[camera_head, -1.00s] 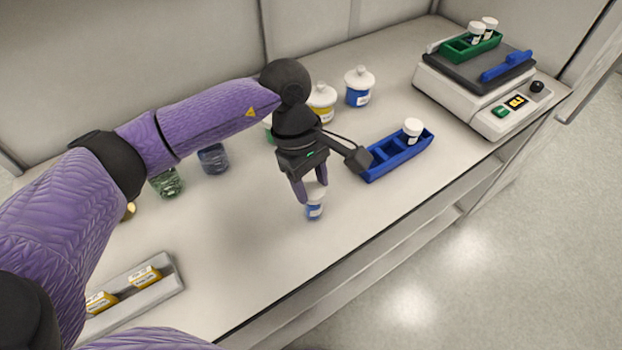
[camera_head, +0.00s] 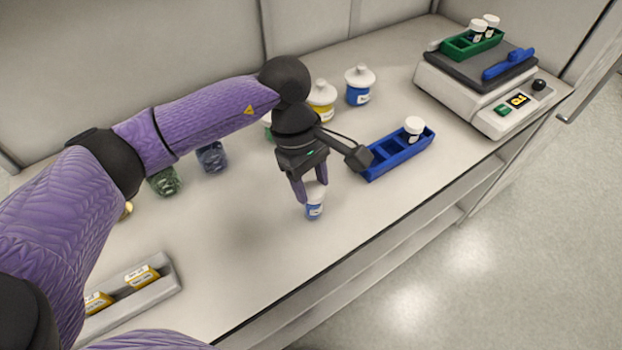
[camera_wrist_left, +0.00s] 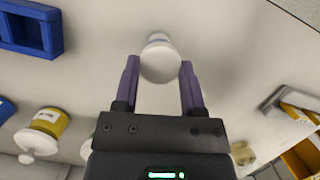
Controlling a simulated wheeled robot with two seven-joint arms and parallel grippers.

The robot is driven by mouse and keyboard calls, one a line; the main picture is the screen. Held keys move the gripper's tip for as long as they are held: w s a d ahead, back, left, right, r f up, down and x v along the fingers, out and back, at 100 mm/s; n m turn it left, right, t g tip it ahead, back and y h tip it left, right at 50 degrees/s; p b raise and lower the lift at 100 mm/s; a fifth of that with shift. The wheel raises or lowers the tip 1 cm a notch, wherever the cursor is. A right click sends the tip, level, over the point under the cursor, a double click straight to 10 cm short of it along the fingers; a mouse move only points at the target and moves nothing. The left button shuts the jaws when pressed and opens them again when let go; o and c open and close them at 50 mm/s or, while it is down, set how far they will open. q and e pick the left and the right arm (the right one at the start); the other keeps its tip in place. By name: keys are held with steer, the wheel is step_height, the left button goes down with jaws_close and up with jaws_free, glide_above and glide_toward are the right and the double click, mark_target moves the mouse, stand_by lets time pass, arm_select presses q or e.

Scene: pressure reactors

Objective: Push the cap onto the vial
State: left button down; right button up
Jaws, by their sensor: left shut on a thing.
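The vial (camera_head: 314,211) is small, with a blue and white label, and stands upright on the bench. The white cap (camera_wrist_left: 160,64) is at its top, between my left gripper's purple fingers. My left gripper (camera_head: 311,191) points down over the vial and is shut on the cap. In the left wrist view my left gripper (camera_wrist_left: 160,75) has a finger on each side of the round white cap. The fingers partly hide where cap and vial meet, so I cannot tell how fully the cap is seated. My right gripper is not in view.
A blue rack (camera_head: 372,174) holding a white-capped vial (camera_head: 414,126) stands to the right. A shaker (camera_head: 465,101) with a green rack (camera_head: 457,50) is at the far right. Jars stand behind my gripper. A grey tray (camera_head: 165,289) lies at front left. The bench's front edge is near.

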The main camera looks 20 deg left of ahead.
arm_select(q)
jaws_free()
stand_by(0.5)
steer(key=shift+r, duration=0.1)
steer(key=shift+r+p, duration=2.2)
steer(key=shift+r, duration=1.25)
jaws_close()
